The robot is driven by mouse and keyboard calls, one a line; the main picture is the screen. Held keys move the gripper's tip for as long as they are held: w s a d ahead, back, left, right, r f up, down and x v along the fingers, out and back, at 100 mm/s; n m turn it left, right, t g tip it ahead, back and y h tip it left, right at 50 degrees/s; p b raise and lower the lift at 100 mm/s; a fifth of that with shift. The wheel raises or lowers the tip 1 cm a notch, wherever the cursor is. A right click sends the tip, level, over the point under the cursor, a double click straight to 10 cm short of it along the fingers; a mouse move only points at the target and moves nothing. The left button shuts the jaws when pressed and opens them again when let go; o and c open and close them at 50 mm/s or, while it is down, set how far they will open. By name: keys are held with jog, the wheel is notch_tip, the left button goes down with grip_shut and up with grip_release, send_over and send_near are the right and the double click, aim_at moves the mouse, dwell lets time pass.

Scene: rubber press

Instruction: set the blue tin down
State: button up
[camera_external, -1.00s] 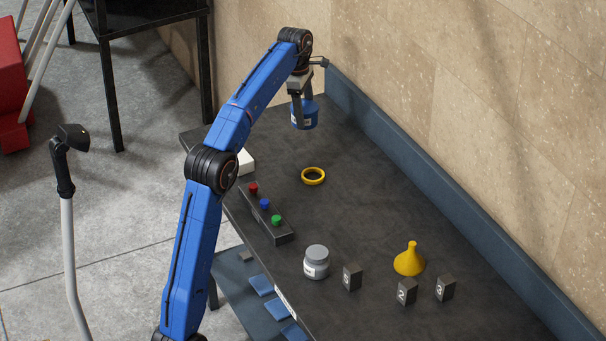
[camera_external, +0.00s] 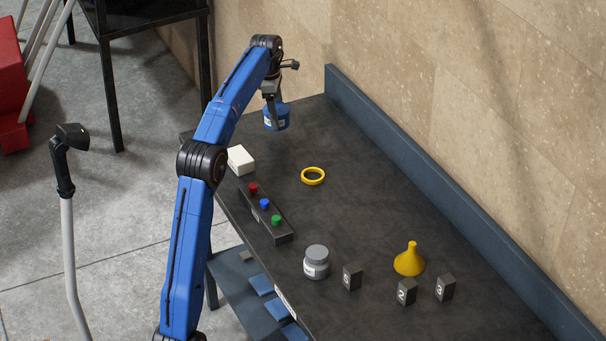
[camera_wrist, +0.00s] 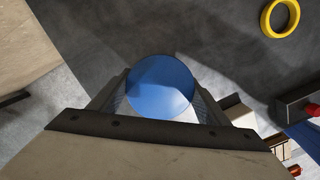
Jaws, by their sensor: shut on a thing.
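The blue tin (camera_external: 278,117) with a pale label is held upright in my gripper (camera_external: 270,104) at the far end of the dark table (camera_external: 350,215). My gripper is shut on it. In the wrist view the round blue lid of the tin (camera_wrist: 160,88) sits between the two fingers (camera_wrist: 158,105). In the external view the tin appears to be above the table top; how far its base is from the surface I cannot tell.
A yellow ring (camera_external: 313,176) lies in front of the tin. A white box (camera_external: 241,160) and a button strip (camera_external: 265,216) stand along the left edge. A grey jar (camera_external: 316,262), numbered black blocks (camera_external: 407,291) and a yellow funnel (camera_external: 409,260) stand nearer. The table's middle right is clear.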

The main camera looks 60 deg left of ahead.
jog(key=shift+f, duration=2)
jog(key=shift+f, duration=0.1)
jog(key=o, duration=1.6)
jog(key=shift+c, duration=0.2)
jog(key=r, duration=0.7)
jog(key=s+r, duration=0.1)
jog(key=r, duration=0.3)
jog(key=shift+a+r, duration=0.15)
jog(key=shift+a, duration=0.2)
jog(key=shift+r, duration=0.4)
jog(key=shift+s, duration=0.1)
